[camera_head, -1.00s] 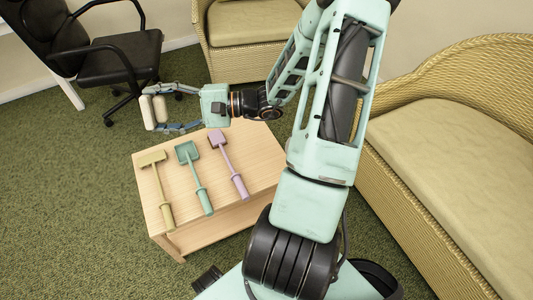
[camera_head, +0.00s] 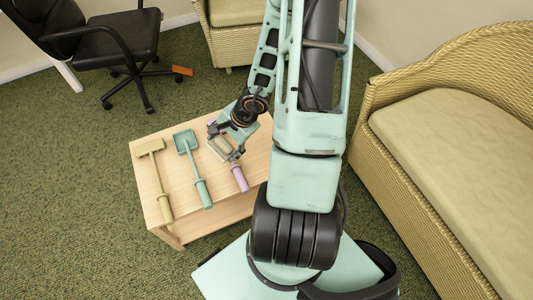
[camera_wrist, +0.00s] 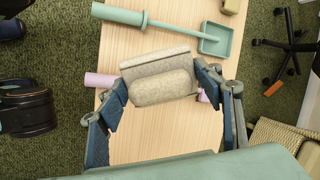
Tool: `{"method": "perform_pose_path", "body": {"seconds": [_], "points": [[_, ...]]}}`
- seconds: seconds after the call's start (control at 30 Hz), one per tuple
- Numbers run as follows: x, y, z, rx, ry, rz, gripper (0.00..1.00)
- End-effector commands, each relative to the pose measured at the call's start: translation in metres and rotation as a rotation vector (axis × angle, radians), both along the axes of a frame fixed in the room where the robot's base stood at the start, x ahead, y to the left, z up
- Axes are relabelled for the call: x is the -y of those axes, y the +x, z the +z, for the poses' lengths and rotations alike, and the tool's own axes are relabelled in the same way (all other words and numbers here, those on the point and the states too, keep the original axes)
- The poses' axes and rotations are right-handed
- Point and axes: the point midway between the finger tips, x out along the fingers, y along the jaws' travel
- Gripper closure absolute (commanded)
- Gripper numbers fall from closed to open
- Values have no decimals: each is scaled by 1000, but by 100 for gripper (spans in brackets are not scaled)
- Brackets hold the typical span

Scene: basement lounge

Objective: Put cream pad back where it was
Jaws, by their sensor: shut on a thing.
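My gripper (camera_head: 224,147) is over the right part of the small wooden table (camera_head: 178,232), shut on the cream pad (camera_head: 223,149). In the wrist view the pad (camera_wrist: 160,88) is a rounded cream block with a flatter ridged part beside it, held between the two fingertips (camera_wrist: 162,84). It hides the middle of the purple tool (camera_head: 240,179), whose handle (camera_wrist: 103,80) shows to its left in the wrist view. The pad looks to be above the tabletop; whether it touches the purple tool I cannot tell.
A green tool (camera_head: 188,145) and a yellow tool (camera_head: 160,190) lie on the table to the left. A black office chair (camera_head: 120,45) stands behind, with an orange thing (camera_head: 182,71) by its base. A wicker sofa (camera_head: 460,130) is at the right. The table's front right is bare.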

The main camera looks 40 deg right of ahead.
Motion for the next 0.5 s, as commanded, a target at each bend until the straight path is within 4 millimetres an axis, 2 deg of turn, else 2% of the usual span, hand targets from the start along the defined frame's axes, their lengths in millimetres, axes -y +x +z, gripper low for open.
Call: {"method": "perform_pose_path", "body": {"seconds": [0.2,0.5], "points": [[31,-49,-26,-188,-138,-36,78],[60,-97,-36,-318,-225,-68,78]]}}
